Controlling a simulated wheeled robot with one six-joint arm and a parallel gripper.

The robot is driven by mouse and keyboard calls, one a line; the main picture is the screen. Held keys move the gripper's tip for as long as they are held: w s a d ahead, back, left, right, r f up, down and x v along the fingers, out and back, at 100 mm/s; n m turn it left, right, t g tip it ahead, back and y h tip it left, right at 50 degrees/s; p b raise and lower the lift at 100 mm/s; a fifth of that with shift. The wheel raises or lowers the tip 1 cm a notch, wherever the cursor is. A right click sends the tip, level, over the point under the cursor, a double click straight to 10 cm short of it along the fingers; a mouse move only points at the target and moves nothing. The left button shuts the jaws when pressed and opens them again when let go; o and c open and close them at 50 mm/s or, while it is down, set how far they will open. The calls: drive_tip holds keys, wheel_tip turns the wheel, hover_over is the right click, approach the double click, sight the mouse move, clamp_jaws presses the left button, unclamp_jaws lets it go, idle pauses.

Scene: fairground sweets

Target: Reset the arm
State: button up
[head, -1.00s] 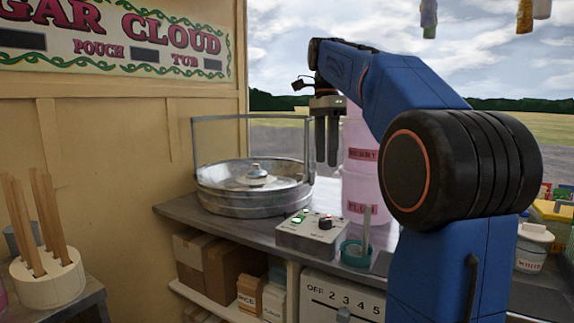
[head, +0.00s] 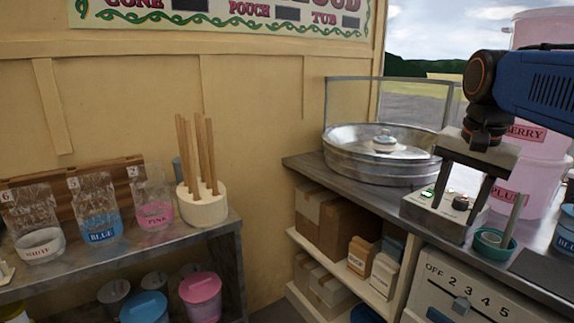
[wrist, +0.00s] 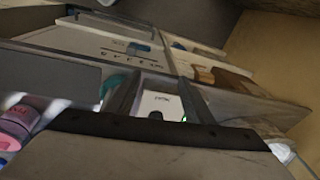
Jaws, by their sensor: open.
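My blue arm reaches in from the right edge of the head view. My gripper (head: 457,207) points down in front of the grey control box (head: 432,222) on the counter. Its two fingers are spread apart with nothing between them. In the wrist view the gripper (wrist: 160,88) also shows open, with the pale control box (wrist: 161,104) seen between its fingers. I cannot tell the exact gap between the fingertips and the box.
The round metal pan (head: 385,165) with its clear guard stands behind the gripper. A teal cup (head: 492,244) with a stick and pink tubs (head: 540,80) are at the right. The left shelf (head: 130,262) holds jars and a stick holder (head: 202,208).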

drive_tip(key=s+a+f+n+t, duration=0.1)
drive_tip(key=s+f+n, duration=0.3)
drive_tip(key=f, duration=0.6)
drive_tip(key=s+a+f+n+t, duration=0.1)
drive_tip(key=s+a+f+n, duration=0.3)
drive_tip(key=s+f, duration=0.5)
drive_tip(key=shift+a+f+n+t, duration=0.15)
drive_tip(key=shift+f+n+t, duration=0.15)
drive_tip(key=shift+f+n, duration=0.55)
